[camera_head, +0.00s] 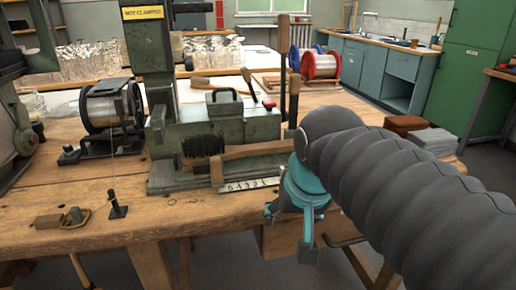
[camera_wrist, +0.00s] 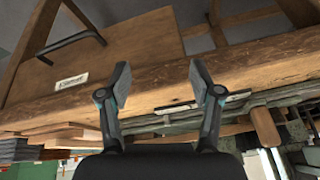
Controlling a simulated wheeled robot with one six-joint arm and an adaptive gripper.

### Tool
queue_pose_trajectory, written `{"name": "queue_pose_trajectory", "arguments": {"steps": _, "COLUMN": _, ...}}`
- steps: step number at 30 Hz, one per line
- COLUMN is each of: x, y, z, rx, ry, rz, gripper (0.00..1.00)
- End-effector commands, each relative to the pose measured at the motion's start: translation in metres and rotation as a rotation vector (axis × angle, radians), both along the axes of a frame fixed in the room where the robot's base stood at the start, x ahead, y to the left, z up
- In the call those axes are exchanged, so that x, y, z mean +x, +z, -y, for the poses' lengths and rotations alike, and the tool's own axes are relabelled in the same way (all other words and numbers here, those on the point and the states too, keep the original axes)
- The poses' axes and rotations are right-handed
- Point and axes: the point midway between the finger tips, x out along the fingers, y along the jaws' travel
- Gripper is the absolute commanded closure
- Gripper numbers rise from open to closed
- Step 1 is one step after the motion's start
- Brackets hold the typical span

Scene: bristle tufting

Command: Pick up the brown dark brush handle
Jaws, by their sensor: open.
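My gripper (camera_head: 289,232) is open and empty at the front edge of the workbench, with its fingers pointing down in the head view. In the wrist view its two fingers (camera_wrist: 160,82) stand apart before the bench edge. A brush with black bristles (camera_head: 203,146) and a long brown handle (camera_head: 255,150) lies along the front of the green machine, left of my gripper. A dark brown upright handle (camera_head: 293,100) stands behind it. I cannot tell which handle the task means.
The green machine (camera_head: 225,120) stands on the wooden bench (camera_head: 110,225). A wire spool (camera_head: 108,105) is at left and a red-and-blue spool (camera_head: 318,64) at the back. A drawer (camera_wrist: 120,55) sits under the bench edge.

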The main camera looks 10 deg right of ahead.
Motion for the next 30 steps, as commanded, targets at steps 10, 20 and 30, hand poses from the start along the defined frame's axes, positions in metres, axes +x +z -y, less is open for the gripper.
{"name": "queue_pose_trajectory", "arguments": {"steps": 10, "x": 0.089, "y": 0.113, "z": 0.000, "rx": 0.169, "ry": -0.510, "rz": -0.169, "gripper": 0.35}}
{"name": "queue_pose_trajectory", "arguments": {"steps": 20, "x": 0.158, "y": 0.179, "z": -0.001, "rx": 0.250, "ry": -1.010, "rz": -0.301, "gripper": 0.35}}
{"name": "queue_pose_trajectory", "arguments": {"steps": 30, "x": 0.181, "y": 0.197, "z": -0.002, "rx": 0.263, "ry": -1.268, "rz": -0.349, "gripper": 0.35}}
